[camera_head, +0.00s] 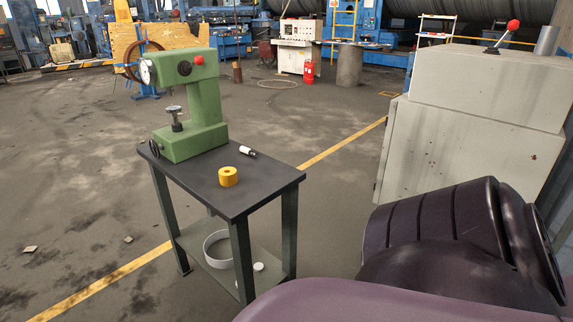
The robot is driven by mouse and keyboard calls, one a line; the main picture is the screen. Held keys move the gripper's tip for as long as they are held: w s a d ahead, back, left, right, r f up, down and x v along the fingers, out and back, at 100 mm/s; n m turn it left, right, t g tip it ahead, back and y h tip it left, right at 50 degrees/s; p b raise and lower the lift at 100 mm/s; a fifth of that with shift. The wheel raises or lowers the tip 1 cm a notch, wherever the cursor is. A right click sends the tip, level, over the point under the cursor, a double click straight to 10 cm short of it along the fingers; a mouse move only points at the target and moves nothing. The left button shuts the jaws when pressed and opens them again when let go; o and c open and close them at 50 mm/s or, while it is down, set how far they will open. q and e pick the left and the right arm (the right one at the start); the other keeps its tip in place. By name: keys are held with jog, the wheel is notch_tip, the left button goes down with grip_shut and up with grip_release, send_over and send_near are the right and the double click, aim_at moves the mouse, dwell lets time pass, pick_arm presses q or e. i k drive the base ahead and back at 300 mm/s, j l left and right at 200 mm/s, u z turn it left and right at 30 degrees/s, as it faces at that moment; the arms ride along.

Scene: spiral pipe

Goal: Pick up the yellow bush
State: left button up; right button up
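The yellow bush (228,177) is a short ring-shaped cylinder with a hole in its top. It stands upright on the dark top of a small metal table (262,186), near the table's front edge. Nothing touches it. Neither of my grippers is in view. Dark and purple rounded parts, which look like my own arm, fill the lower right and do not cover the bush.
A green machine (207,113) stands on the table behind the bush. A small white-and-black piece (248,151) lies to the bush's right. A grey cabinet (437,152) stands at right.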

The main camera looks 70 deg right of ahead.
aim_at(228, 177)
jog(key=z, duration=1.7)
jog(key=i+j+z, duration=0.1)
jog(key=z, duration=0.3)
jog(key=i+j+z, duration=0.1)
jog(key=j+z, duration=0.25)
jog(key=i+j+z, duration=0.15)
jog(key=j, duration=0.2)
jog(key=i+j+z, duration=0.2)
jog(key=j, duration=0.65)
jog(key=i+j+z, duration=0.1)
jog(key=j, duration=0.3)
